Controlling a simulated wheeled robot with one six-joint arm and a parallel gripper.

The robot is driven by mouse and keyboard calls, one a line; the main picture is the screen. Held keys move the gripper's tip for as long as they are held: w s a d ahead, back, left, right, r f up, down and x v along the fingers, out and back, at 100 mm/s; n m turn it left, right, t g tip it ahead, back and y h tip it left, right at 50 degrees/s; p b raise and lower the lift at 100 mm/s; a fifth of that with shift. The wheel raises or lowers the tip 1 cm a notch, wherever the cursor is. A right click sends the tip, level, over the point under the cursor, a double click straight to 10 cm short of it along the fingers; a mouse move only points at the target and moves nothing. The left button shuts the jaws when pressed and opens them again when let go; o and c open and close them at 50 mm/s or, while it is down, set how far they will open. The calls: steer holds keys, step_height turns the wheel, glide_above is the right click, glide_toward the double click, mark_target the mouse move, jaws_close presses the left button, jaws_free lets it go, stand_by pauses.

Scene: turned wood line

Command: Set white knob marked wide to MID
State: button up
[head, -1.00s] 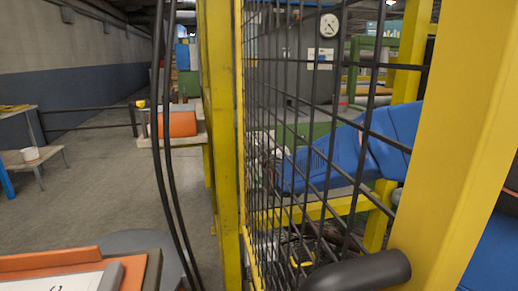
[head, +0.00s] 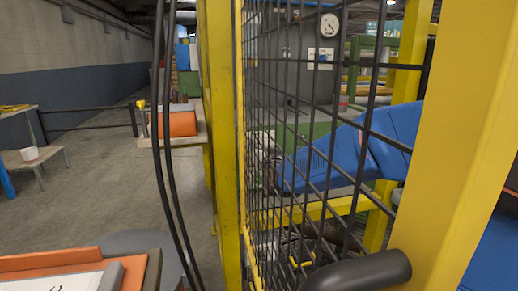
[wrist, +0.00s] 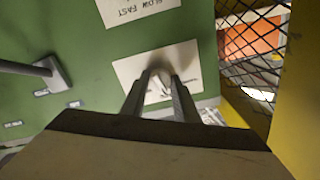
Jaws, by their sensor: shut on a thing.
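In the wrist view my gripper (wrist: 158,100) is at a green panel (wrist: 70,60), with its two dark fingers shut on a small white knob (wrist: 158,88). The knob sits on a white label plate (wrist: 128,70); part of the plate and its lettering is hidden behind the fingers. I cannot read which mark the knob points to. Neither the knob nor my gripper shows in the head view.
Above the knob is a white plate (wrist: 135,8) reading "SLOW FAST". A grey lever (wrist: 55,72) stands out at the panel's left, near small labels. A yellow post (wrist: 300,100) and black mesh (wrist: 240,50) stand close at the right.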

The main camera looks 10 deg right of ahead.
steer(key=shift+m, duration=1.5)
steer(key=o, duration=1.1)
steer(key=shift+c, duration=0.2)
steer(key=s, duration=1.7)
steer(key=shift+s, duration=0.25)
steer(key=shift+f, duration=0.1)
